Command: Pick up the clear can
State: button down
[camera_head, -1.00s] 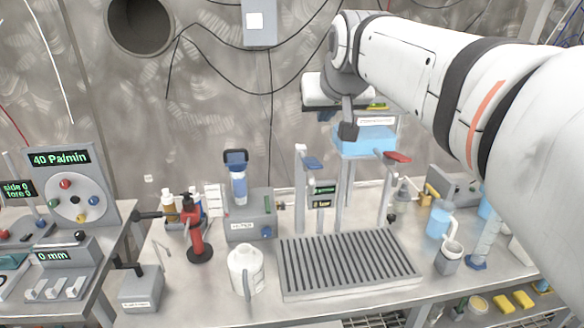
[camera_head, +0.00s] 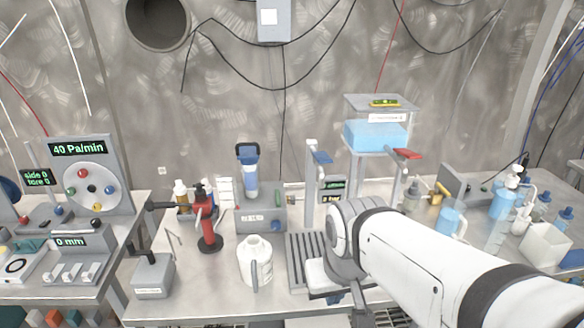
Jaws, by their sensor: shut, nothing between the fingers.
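A whitish, translucent can with a side handle (camera_head: 255,262) stands upright on the steel bench, left of the slatted grate; it may be the clear can. My gripper (camera_head: 359,312) points down low over the front of the bench, to the right of this can and apart from it. It is shut and empty. Its fingertips are small and partly hidden at the bottom of the view. My arm comes in from the right and covers much of the grate.
A red hand pump (camera_head: 207,228) stands left of the can, and a grey block with a blue filter (camera_head: 258,212) behind it. The grate (camera_head: 304,250) lies right of the can. A blue tank (camera_head: 375,135) is on a raised stand. Bottles and blue jugs crowd the right.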

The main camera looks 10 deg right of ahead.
aim_at(254, 254)
jog(key=u, duration=0.15)
jog(key=k, duration=1.3)
jog(key=z, duration=0.25)
jog(key=i, duration=1)
jog(key=z, duration=0.05)
